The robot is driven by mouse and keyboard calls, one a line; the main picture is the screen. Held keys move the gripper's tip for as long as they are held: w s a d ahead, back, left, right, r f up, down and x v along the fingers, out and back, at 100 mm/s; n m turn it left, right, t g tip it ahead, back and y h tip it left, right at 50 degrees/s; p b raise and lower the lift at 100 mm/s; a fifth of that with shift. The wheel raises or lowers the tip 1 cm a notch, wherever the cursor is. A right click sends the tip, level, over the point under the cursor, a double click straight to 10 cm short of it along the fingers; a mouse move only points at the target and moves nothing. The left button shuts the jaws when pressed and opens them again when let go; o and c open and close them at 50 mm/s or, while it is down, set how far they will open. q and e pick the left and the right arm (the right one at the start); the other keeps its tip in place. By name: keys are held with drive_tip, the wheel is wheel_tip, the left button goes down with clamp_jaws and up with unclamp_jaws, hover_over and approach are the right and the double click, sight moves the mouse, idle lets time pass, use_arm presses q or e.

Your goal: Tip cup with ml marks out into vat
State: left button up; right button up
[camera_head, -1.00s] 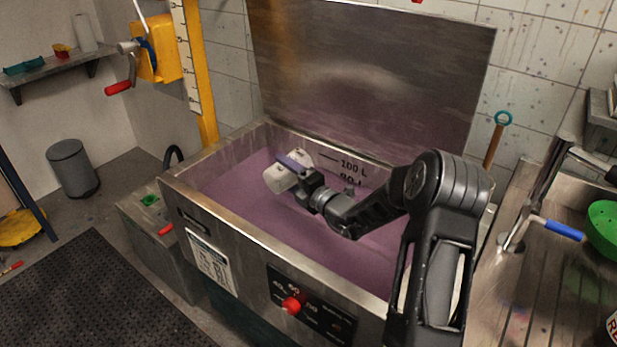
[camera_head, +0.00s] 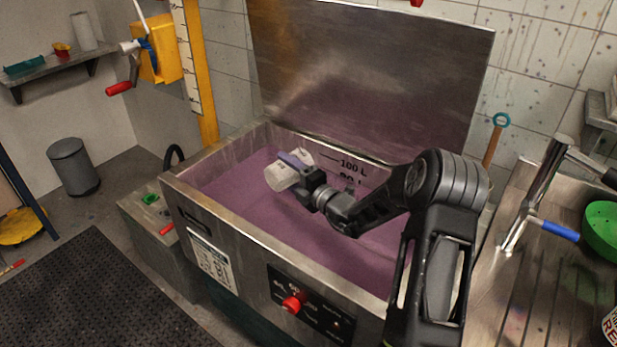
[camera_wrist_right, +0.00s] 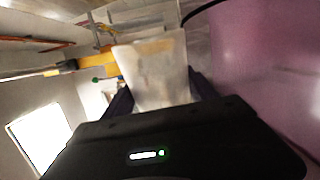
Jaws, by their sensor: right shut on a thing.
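The cup (camera_head: 279,178) is whitish and held tilted, almost on its side, above the purple liquid in the vat. My right gripper (camera_head: 297,165) is shut on it, and the arm reaches in from the right. In the right wrist view the pale cup (camera_wrist_right: 156,72) sits between the dark fingers of the gripper (camera_wrist_right: 160,98). Its inside cannot be made out. The vat (camera_head: 236,228) is a steel tank, its lid raised, with purple liquid and level marks on the inner back wall. My left gripper is not in view.
The raised lid (camera_head: 372,80) stands behind the vat. A steel sink counter (camera_head: 510,270) with a blue-handled tap (camera_head: 560,230) and green bowl (camera_head: 602,228) lies right. A yellow crank device (camera_head: 158,52) hangs back left. Room above the liquid is free around the cup.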

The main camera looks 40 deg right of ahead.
sight(283, 183)
drive_tip(key=shift+r+m+p, duration=0.2)
drive_tip(key=shift+m+p, duration=0.1)
drive_tip(key=f+b, duration=0.1)
drive_tip(key=b, duration=0.1)
drive_tip(key=f+n+b, duration=0.1)
drive_tip(key=b, duration=0.1)
drive_tip(key=shift+a+f+n, duration=0.2)
drive_tip(key=shift+f+n, duration=0.1)
drive_tip(key=shift+s+a+f+n+b, duration=0.1)
drive_tip(key=shift+a+f+n+b, duration=0.25)
drive_tip(key=shift+a+n+b, duration=0.45)
drive_tip(key=shift+r+n+p, duration=0.3)
drive_tip(key=shift+r+p, duration=0.1)
drive_tip(key=shift+r, duration=0.1)
drive_tip(key=shift+d, duration=0.1)
